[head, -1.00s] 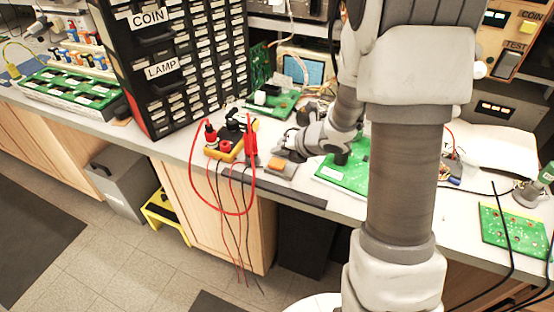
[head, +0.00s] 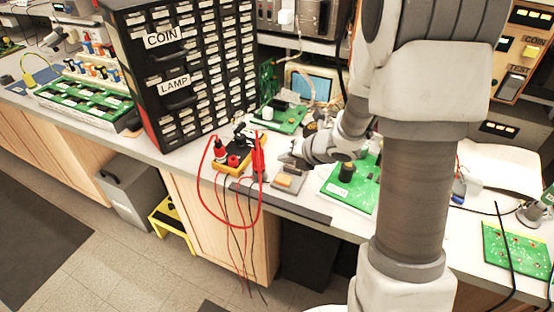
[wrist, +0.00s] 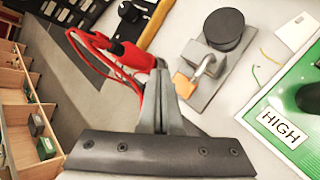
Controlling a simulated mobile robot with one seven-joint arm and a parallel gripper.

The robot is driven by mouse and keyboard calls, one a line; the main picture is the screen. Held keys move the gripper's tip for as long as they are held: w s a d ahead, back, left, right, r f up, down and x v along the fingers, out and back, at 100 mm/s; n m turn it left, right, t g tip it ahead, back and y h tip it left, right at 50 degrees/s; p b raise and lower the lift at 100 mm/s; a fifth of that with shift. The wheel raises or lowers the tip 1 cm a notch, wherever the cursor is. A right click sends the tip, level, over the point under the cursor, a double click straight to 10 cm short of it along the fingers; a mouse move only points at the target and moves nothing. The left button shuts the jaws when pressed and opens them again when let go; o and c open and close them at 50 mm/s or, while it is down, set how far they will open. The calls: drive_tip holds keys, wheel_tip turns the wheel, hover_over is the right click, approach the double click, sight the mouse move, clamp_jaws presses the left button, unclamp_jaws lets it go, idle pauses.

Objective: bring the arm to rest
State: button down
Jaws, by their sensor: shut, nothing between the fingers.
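My arm fills the right middle of the head view, and my gripper (head: 284,157) is at its far end, above the bench near a grey stand with an orange pad (head: 288,181). In the wrist view my gripper (wrist: 159,72) shows as grey fingers closed together with nothing held. Beside them is the same stand (wrist: 213,65), with its orange pad and a black round cylinder. A red probe (wrist: 128,54) with a red lead appears just behind the fingertips; I cannot tell whether they touch.
A yellow multimeter (head: 234,163) with red and black leads hanging over the bench edge is left of my gripper. A green board (head: 350,192) lies to its right. A black drawer cabinet (head: 190,75) stands back left. The floor is open at lower left.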

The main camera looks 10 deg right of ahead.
drive_tip(key=shift+r, duration=0.1)
drive_tip(key=s+d+r+m+t+h, duration=0.1)
drive_tip(key=s+d+r+m+h, duration=0.2)
drive_tip(key=r+m, duration=0.45)
drive_tip(key=s+d+r+m+h, duration=0.2)
drive_tip(key=d+r+m+h, duration=0.2)
drive_tip(key=r+m, duration=0.4)
drive_tip(key=s+a+r+m+g+y, duration=0.1)
drive_tip(key=s+a+m, duration=0.2)
drive_tip(key=s+m, duration=0.5)
drive_tip(key=s+a+r+m+g+y, duration=0.1)
drive_tip(key=s+a+m, duration=0.3)
drive_tip(key=s+m, duration=0.5)
drive_tip(key=s+r+g, duration=0.1)
drive_tip(key=s, duration=0.2)
drive_tip(key=shift+s+a, duration=0.2)
drive_tip(key=shift+s, duration=0.2)
drive_tip(key=shift+d+m, duration=0.1)
drive_tip(key=shift+m, duration=0.25)
